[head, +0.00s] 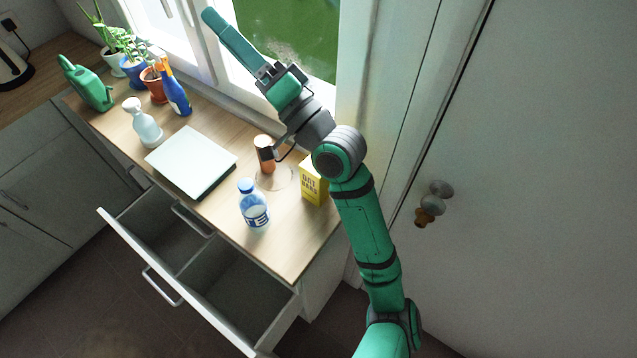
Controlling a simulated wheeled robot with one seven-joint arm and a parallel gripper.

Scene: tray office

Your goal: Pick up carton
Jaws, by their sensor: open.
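A yellow carton (313,184) with dark lettering stands upright near the right end of the wooden counter (290,245). My arm's elbow partly covers its upper right side. My gripper (281,153) is small and dark in the head view, above the counter, to the left of and a little behind the carton. It is open and apart from the carton. Its fingertips show close beside a copper-coloured cylinder (265,158); whether they touch it I cannot tell.
A round coaster (273,178) and a blue-capped bottle (253,205) stand left of the carton. A closed laptop-like slab (191,160), spray bottles (144,123) (175,92), potted plants and a watering can (87,84) lie further left. Drawers (222,308) stand open in front.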

